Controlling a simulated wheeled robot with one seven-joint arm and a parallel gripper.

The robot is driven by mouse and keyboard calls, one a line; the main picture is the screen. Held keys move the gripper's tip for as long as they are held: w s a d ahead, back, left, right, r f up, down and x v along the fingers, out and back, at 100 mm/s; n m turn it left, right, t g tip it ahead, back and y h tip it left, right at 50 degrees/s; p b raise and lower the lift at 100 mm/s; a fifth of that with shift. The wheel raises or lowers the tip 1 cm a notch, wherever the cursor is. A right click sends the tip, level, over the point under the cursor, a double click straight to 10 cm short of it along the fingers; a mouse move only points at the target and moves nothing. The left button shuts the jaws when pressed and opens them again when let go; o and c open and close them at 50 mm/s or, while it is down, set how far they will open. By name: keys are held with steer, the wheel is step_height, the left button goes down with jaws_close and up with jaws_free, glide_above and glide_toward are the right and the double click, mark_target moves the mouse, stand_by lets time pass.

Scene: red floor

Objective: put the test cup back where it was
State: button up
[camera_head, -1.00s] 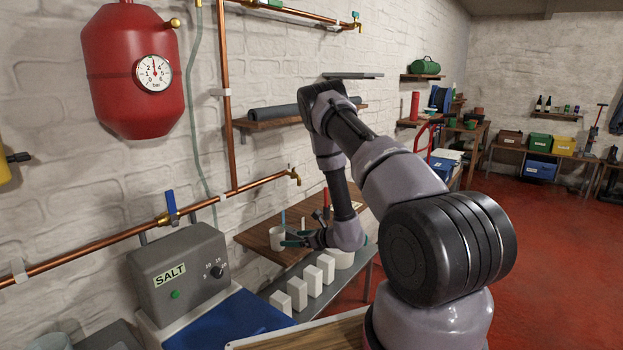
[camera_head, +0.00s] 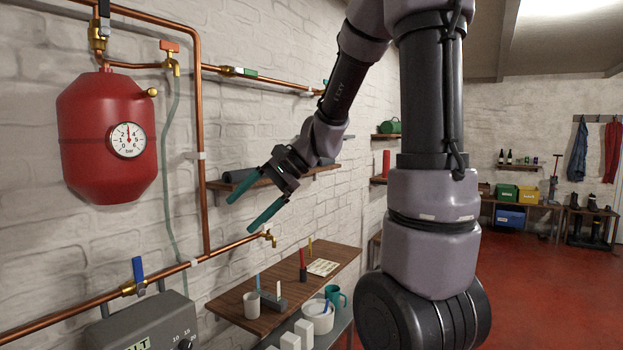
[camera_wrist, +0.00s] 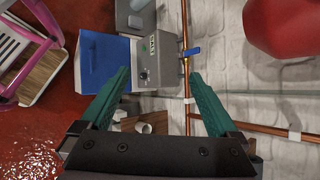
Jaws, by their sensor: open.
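A small white cup (camera_head: 251,305) stands upright on the front left of the wooden wall shelf (camera_head: 335,259); I take it for the test cup. It also shows low in the wrist view as a pale round shape (camera_wrist: 143,128) beyond my fingers. My gripper (camera_head: 243,213) is raised well above the shelf, in front of the wall. Its two teal fingers are spread wide, with nothing held between them. In the wrist view the gripper (camera_wrist: 158,73) is also open and empty.
Copper pipes with a brass tap (camera_head: 268,237) run along the wall near my gripper. A red pressure tank (camera_head: 105,150) hangs at left. A grey salt box (camera_head: 150,325) stands below. A teal mug (camera_head: 333,295) and white tub (camera_head: 318,315) stand right of the cup.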

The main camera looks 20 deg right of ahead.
steer(key=s+d+r+n+t+h, duration=0.5)
steer(key=s+d, duration=0.5)
steer(key=s, duration=0.2)
step_height(320, 180, up, 3)
steer(key=shift+f+n+h, duration=0.15)
steer(key=shift+n+h, duration=0.55)
steer(key=shift+h, duration=0.5)
steer(key=shift+s, duration=0.1)
